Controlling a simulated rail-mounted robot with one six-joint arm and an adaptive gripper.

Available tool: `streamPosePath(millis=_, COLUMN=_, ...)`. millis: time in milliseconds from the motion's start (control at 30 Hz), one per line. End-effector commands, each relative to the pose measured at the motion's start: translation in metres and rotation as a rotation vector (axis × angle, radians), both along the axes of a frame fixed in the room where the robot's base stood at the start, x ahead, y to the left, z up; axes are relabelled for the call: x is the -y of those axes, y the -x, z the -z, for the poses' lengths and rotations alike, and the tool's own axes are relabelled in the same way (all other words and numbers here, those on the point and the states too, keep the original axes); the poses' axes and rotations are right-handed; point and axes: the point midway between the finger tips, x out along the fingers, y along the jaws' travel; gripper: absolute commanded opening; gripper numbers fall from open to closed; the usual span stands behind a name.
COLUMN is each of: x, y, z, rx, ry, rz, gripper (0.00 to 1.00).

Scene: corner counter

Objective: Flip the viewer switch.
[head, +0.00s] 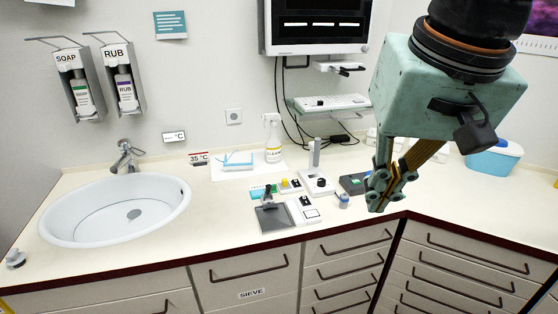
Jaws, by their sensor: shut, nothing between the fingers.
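My gripper (380,203) is a teal block with jointed teal fingers, pointing down at the right of centre. Its fingers are shut and empty, in front of the counter with small devices behind and to the left. A small white box with a dark mark (306,211) lies near the counter's front edge, left of my gripper. A white stand with a grey column (319,183) is behind it. A dark box (354,184) sits just left of my gripper and is partly hidden by it. I cannot tell which part is the viewer switch, or its position.
A dark flat tray (276,220), a small jar (344,202) and a teal-and-yellow item group (288,186) crowd the counter's middle. A sink (115,212) is at left. A monitor (316,25) hangs above. Counter right of my gripper is mostly clear.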

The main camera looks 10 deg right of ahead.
Motion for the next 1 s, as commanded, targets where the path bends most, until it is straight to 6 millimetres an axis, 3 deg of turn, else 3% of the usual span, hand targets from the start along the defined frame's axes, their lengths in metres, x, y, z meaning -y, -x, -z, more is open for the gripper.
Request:
streamPosePath(millis=433, x=0.000, y=-0.065, z=-0.017, rx=-0.019, ry=-0.036, rz=0.110, gripper=0.00)
streamPosePath(millis=1000, x=0.000, y=-0.147, z=-0.026, rx=-0.043, ry=-0.080, rz=0.252, gripper=0.00)
